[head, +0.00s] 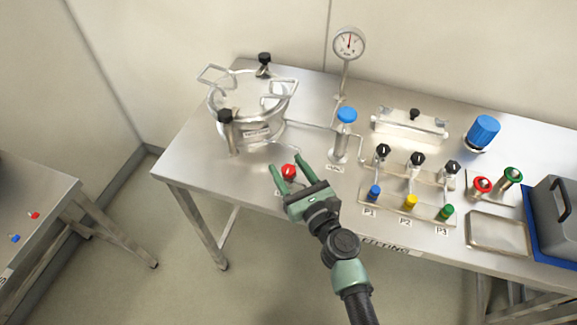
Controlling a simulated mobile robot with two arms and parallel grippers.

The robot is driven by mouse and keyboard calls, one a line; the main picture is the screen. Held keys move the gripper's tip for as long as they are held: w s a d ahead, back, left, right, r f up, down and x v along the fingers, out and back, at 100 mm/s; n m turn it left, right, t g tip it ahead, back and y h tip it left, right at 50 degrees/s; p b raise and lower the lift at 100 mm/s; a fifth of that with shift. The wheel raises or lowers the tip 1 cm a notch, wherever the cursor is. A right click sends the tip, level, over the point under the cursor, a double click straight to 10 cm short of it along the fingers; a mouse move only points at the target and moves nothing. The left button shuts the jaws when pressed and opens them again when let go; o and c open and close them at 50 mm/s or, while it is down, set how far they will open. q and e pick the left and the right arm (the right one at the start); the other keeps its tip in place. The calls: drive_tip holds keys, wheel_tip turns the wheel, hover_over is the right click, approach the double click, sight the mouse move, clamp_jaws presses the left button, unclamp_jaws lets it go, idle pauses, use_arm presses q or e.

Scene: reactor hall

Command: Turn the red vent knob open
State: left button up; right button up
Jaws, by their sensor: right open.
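The red vent knob (289,171) sits low at the front of the steel table, in front of the steel vessel (250,108). My right gripper (288,166) is open, and its two green fingers reach forward on either side of the red knob. I cannot tell from this view whether the fingers touch the knob or what height they are at. The gripper body hides the table just in front of the knob. My left gripper is not in view.
A blue-capped valve (346,117) and a gauge (349,44) stand behind to the right. A manifold (410,190) with black knobs lies right of my gripper. A metal tray (497,232) and a grey case (555,218) are further right. The table's left front is clear.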

clamp_jaws()
drive_tip(key=shift+n+g+y, duration=0.3)
drive_tip(key=shift+n+y, duration=0.1)
drive_tip(key=shift+y, duration=0.1)
drive_tip(key=shift+n+y, duration=0.3)
drive_tip(key=shift+w+n+g+y, duration=0.1)
drive_tip(key=shift+n+g+y, duration=0.6)
drive_tip(key=shift+g+y, duration=0.15)
drive_tip(key=shift+f+n+g+y+b, duration=0.1)
drive_tip(key=shift+n+g+y+b, duration=0.45)
drive_tip(key=shift+n+g+y, duration=0.45)
drive_tip(key=shift+n+g+y+b, duration=0.45)
drive_tip(key=shift+n+g+y, duration=0.25)
drive_tip(key=shift+g, duration=0.25)
